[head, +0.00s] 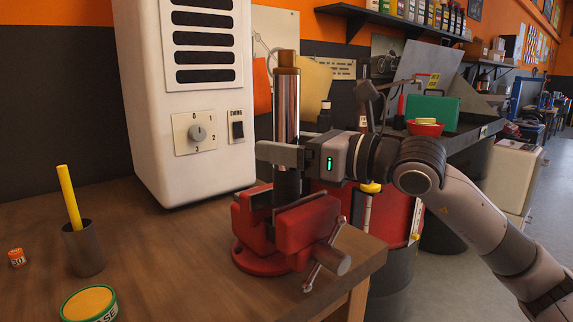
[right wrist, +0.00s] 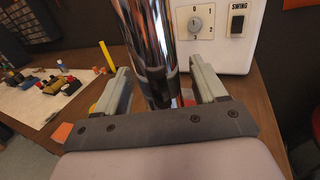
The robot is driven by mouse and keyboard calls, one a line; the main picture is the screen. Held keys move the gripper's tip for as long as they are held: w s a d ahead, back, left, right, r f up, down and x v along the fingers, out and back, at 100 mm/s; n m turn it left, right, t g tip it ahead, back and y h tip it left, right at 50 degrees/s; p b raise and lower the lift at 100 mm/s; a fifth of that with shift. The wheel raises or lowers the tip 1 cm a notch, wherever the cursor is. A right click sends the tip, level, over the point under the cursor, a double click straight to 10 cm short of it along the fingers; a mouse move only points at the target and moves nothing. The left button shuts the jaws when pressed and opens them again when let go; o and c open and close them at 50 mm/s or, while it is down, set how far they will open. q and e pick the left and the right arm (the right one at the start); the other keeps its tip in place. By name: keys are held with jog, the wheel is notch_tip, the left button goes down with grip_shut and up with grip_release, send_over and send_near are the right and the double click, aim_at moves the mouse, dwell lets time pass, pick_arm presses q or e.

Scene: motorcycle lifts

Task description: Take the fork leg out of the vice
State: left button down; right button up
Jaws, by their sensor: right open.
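The fork leg (head: 286,108) is a shiny chrome tube with a brownish cap and a dark lower part. It stands upright in the red vice (head: 308,225) at the bench corner, its lower end between the jaws. My right gripper (head: 282,155) reaches in from the right, level, at the lower part of the chrome tube above the vice. In the right wrist view the chrome fork leg (right wrist: 150,45) stands between the two open fingers, with a visible gap to the right finger. The left gripper is not in view.
Bench room left of the vice is clear. A tool chest and workbench stand behind my right arm.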

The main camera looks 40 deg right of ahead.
grip_shut()
jog(key=shift+r, duration=0.2)
